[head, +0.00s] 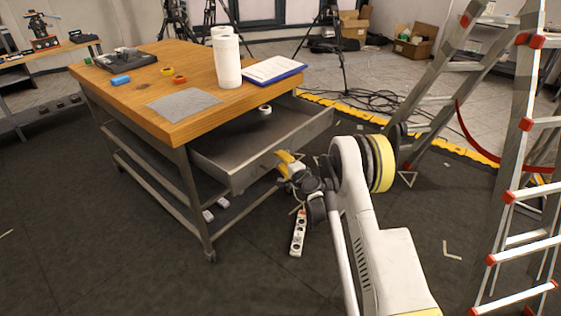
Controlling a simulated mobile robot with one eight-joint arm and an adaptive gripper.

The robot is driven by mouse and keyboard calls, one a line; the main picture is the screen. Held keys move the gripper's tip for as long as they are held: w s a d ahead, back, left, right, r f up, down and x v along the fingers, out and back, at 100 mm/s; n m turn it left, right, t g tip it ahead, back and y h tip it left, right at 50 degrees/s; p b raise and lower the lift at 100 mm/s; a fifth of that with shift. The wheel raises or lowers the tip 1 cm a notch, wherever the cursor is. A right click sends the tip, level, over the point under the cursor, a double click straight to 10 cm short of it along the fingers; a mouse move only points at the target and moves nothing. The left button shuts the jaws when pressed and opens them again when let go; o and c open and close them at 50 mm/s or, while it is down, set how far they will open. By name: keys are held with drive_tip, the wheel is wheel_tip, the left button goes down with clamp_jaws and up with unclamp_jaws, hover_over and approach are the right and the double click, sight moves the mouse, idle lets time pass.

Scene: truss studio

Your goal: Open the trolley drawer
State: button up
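The trolley (178,152) has a thick wooden top and a grey metal frame on castors. Its drawer (214,168) sticks well out from under the top on the right-hand side, and its grey inside shows. A white tape roll (265,108) lies in the drawer near the top's edge. My gripper (284,158), with yellow finger parts, is at the outer front of the drawer, close to its panel. My wrist partly covers it, so I cannot tell whether the fingers touch or grasp the drawer front.
On the top are white rolls (227,62), a clipboard (272,70), a grey sheet (184,103) and small tapes. A power strip (298,233) lies on the floor below my gripper. A stepladder (515,170) stands at right, with cables (375,103) behind. The front-left floor is clear.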

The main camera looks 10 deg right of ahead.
drive_tip(key=v, duration=0.7)
drive_tip(key=shift+s, duration=0.3)
drive_tip(key=shift+r, duration=0.1)
drive_tip(key=s+a+r+n+g, duration=0.1)
drive_tip(key=s+a+r+n, duration=0.1)
drive_tip(key=r, duration=0.4)
drive_tip(key=s+a+r+n+g, duration=0.1)
drive_tip(key=a+r+n, duration=0.1)
drive_tip(key=r, duration=0.4)
drive_tip(key=s+a+r+n+g, duration=0.35)
drive_tip(key=s+r, duration=0.55)
drive_tip(key=s, duration=0.3)
drive_tip(key=s+d+n+g+h, duration=0.1)
drive_tip(key=s+n, duration=0.2)
drive_tip(key=s, duration=1.1)
drive_tip(key=s+d+f+n+g+h, duration=0.1)
drive_tip(key=s+n, duration=0.3)
drive_tip(key=s, duration=1)
drive_tip(key=shift+s+d+g+h, duration=0.25)
drive_tip(key=shift+d+g+h, duration=0.25)
drive_tip(key=shift+h, duration=0.3)
